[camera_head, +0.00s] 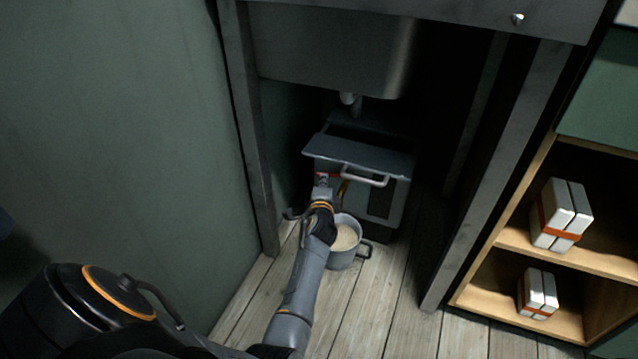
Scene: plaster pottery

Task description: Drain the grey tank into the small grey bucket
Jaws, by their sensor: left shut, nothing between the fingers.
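The grey tank (390,218) stands on the floor under the sink, with a dark opening at its top and a handle on its front edge. The small grey bucket (341,260) stands upright on the floor in front of the tank and holds pale, cream-coloured contents. My left forearm hides part of the bucket's left side. My right gripper is not in view.
A metal sink (325,50) with a drain pipe (349,101) hangs above the tank. Metal legs (250,130) stand on both sides. A wooden shelf (600,262) with white packages (560,215) is at right. Plank floor (390,310) in front is clear.

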